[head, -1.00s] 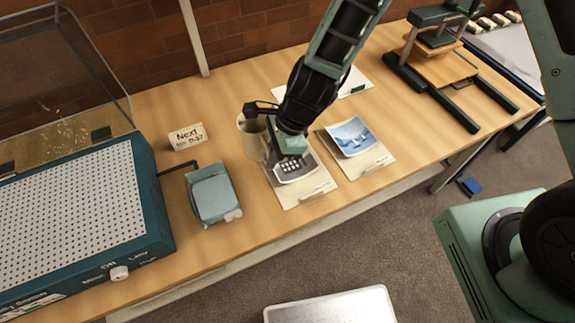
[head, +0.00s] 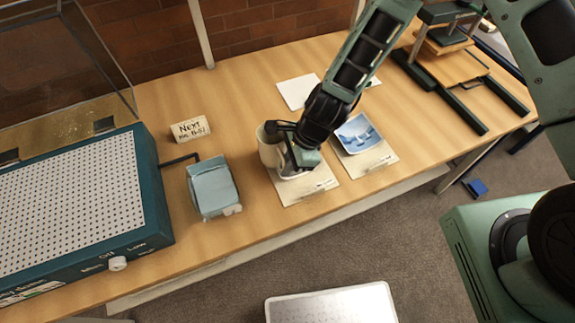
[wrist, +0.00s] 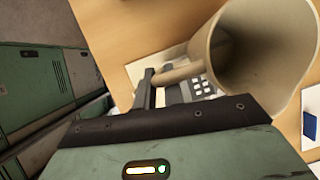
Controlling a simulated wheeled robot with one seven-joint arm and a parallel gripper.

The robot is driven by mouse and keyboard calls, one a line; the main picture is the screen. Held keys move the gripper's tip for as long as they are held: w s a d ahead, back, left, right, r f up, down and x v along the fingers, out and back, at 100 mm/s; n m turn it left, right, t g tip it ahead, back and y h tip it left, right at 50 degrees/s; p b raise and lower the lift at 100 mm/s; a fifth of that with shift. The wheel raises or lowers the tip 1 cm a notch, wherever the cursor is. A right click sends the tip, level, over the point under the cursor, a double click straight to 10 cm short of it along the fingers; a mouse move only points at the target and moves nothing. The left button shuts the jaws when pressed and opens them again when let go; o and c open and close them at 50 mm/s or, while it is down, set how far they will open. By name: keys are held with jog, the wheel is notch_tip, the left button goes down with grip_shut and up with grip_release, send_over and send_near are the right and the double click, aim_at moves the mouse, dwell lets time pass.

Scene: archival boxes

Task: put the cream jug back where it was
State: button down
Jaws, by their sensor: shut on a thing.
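The cream jug (head: 268,152) is a pale, plain vessel, partly hidden behind my gripper in the head view. It looms large in the wrist view (wrist: 268,58), with its open mouth visible and its handle toward my jaws. My gripper (head: 299,160) is shut on the jug's handle; its fingers also show in the wrist view (wrist: 150,92).
A lettered block (head: 190,130), a grey-blue pedal-like box (head: 213,188) and a perforated suction table (head: 75,195) are to the left. White paper (head: 298,91) lies behind, a press (head: 455,65) at far right.

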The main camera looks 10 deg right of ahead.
jog(key=shift+f, duration=0.8)
jog(key=shift+f, duration=0.2)
jog(key=c, duration=1.5)
grip_release()
jog(key=shift+r, duration=0.1)
jog(key=b+v, duration=0.2)
jog(key=v, duration=1)
jog(key=s+d+r+n+h, duration=0.2)
jog(key=s+r+n, duration=0.6)
jog(key=n, duration=0.4)
jog(key=s+d+r+n+h, duration=0.2)
jog(key=s+r+n, duration=0.7)
jog(key=n, duration=0.3)
jog(key=shift+d+r, duration=0.15)
jog(key=shift+r, duration=0.5)
